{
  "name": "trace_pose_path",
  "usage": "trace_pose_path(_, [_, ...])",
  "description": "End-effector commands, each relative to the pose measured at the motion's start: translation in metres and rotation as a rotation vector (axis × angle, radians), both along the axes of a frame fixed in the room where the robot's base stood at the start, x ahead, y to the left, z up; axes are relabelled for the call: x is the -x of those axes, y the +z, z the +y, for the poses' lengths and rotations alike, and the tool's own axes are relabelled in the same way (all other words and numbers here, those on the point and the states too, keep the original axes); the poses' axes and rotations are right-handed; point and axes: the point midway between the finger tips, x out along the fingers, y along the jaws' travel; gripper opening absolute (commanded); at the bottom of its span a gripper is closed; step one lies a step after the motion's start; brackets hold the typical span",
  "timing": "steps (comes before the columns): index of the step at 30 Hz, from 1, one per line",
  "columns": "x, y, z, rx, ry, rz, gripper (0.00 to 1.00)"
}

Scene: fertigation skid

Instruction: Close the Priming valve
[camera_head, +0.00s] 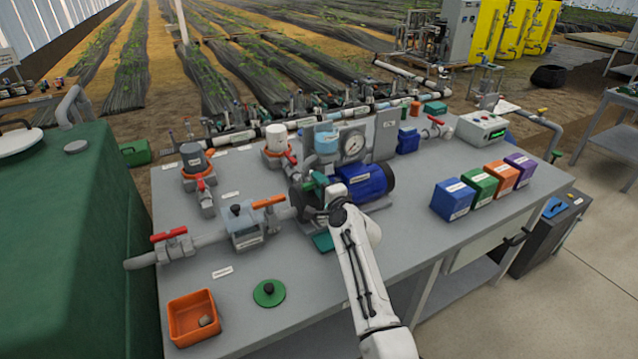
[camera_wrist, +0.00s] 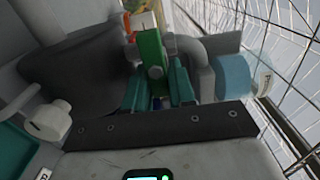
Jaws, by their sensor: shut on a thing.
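A green lever handle (camera_wrist: 151,48) stands between the two teal fingers of my gripper (camera_wrist: 158,78) in the wrist view. My gripper is shut on this handle. In the head view my white arm reaches over the bench to the pump, and its wrist hides most of the grip. The green handle (camera_head: 318,179) shows only in part there, just left of the blue pump motor (camera_head: 362,182). The labels are too small to read, so I cannot confirm that this is the Priming valve. The exact angle of the handle to its pipe is unclear.
Other valves have red handles (camera_head: 168,234) and an orange handle (camera_head: 268,201) left of my arm. A pressure gauge (camera_head: 353,145) stands behind the pump. Coloured boxes (camera_head: 453,199) sit at the right. An orange tray (camera_head: 194,318) and green lid (camera_head: 269,292) lie at front left.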

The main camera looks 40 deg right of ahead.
Motion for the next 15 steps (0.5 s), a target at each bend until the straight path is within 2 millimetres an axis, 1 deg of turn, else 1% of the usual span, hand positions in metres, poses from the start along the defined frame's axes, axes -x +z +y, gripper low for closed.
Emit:
trace_pose_path(8, [0.0011,-0.0025,-0.0010,-0.005,-0.002,0.002,0.00])
trace_pose_path(9, [0.0012,-0.0026,-0.0009,-0.005,-0.002,0.003,0.28])
trace_pose_path(14, [0.0008,-0.0019,-0.0006,-0.003,-0.001,0.002,0.43])
trace_pose_path(15, [0.0008,-0.0017,-0.0006,-0.002,-0.001,0.001,0.45])
